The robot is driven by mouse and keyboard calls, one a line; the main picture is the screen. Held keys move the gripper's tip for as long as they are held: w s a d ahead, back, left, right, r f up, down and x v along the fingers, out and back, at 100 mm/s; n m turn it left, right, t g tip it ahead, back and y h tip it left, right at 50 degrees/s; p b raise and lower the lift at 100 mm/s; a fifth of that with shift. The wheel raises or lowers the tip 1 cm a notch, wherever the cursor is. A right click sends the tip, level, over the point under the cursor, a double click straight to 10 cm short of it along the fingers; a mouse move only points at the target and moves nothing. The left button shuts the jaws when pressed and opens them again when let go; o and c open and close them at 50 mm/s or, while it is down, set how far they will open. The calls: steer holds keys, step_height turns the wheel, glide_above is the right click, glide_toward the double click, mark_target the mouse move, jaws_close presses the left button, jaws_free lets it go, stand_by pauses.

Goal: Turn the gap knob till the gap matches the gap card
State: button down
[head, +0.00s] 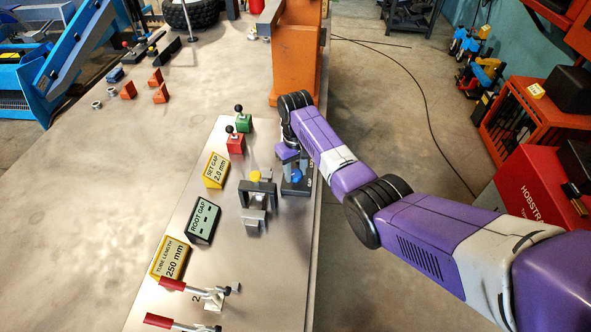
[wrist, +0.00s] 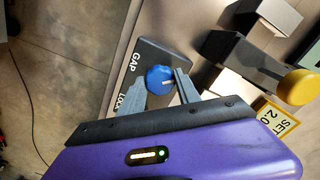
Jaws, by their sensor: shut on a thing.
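The gap knob (wrist: 159,77) is blue, with a pale line on its top, on a dark block (wrist: 150,55) lettered GAP and LOCK. My gripper (wrist: 162,84) is shut on the knob, one finger on each side. In the head view the blue knob (head: 296,175) shows below my gripper (head: 296,165), partly covered. The yellow gap card (head: 216,170) reads SET GAP 2.0 mm. The green-grey ROOT GAP display (head: 203,219) seems to show only dashes. A corner of the card (wrist: 277,118) shows in the wrist view.
A dark clamp bridge (head: 258,188) with a yellow knob (head: 255,176) stands just left of the blue knob. Red (head: 235,144) and green (head: 243,124) lever boxes stand behind. A yellow TUBE LENGTH 250 mm card (head: 170,258) and red-handled clamps (head: 172,284) are nearer.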

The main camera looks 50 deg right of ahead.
mark_target(295, 173)
steer(key=shift+w, duration=0.1)
stand_by(0.5)
steer(key=c, duration=0.9)
jaws_free()
steer(key=shift+o, duration=0.2)
steer(key=shift+r+b, duration=0.35)
steer(key=shift+r, duration=3.6)
